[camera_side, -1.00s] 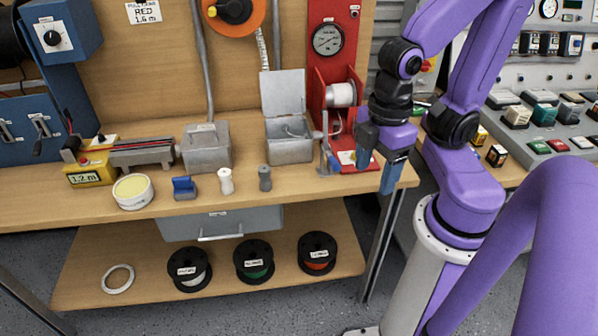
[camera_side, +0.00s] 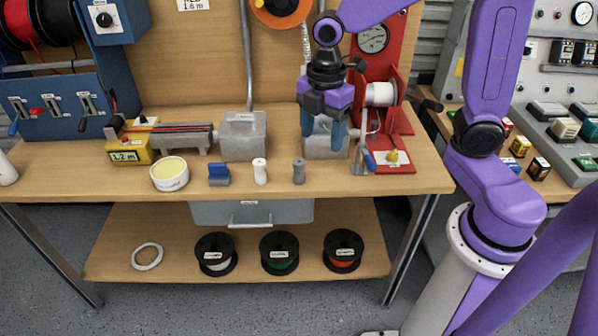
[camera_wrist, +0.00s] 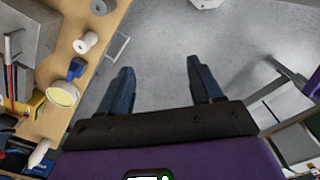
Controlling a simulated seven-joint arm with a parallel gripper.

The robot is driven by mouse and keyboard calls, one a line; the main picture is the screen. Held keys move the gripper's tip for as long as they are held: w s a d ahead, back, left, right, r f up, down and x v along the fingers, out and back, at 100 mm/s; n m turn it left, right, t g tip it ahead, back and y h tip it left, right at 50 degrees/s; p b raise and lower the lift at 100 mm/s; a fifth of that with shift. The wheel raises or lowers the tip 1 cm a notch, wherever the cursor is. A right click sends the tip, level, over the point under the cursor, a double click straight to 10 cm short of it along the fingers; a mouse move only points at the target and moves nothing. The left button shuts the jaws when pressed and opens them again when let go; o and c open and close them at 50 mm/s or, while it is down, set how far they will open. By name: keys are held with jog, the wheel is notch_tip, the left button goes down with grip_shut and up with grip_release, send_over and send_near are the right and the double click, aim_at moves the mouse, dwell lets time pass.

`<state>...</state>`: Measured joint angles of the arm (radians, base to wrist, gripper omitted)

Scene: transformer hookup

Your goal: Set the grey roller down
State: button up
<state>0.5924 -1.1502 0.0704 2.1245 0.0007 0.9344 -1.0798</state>
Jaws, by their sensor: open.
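The grey roller (camera_side: 299,172) is a small cylinder standing upright near the bench's front edge, right of a white roller (camera_side: 260,171). In the wrist view the grey roller (camera_wrist: 99,7) is at the top left, partly cut off, with the white one (camera_wrist: 85,42) below it. My gripper (camera_side: 323,131) appears above and slightly right of the grey roller in the side view, apart from it. Its two blue fingers (camera_wrist: 159,78) are spread in the wrist view, with only floor seen between them.
A blue block (camera_side: 219,174) and a round tin with a pale yellow top (camera_side: 169,173) stand left of the rollers. A grey box (camera_side: 323,148) is partly hidden behind my fingers. A red stand with a white spool (camera_side: 380,94) is close on the right.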

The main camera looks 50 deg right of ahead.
jog(key=w+d+f+n, duration=0.2)
jog(key=w+d+n, duration=0.3)
jog(key=w, duration=0.6)
jog(key=m, duration=0.1)
send_over(299, 162)
notch_tip(299, 162, down, 11)
jog(key=shift+s+a+r, duration=0.1)
jog(key=shift+s, duration=0.05)
jog(key=shift+f, duration=3.3)
grip_shut()
jog(key=shift+w+r, duration=0.2)
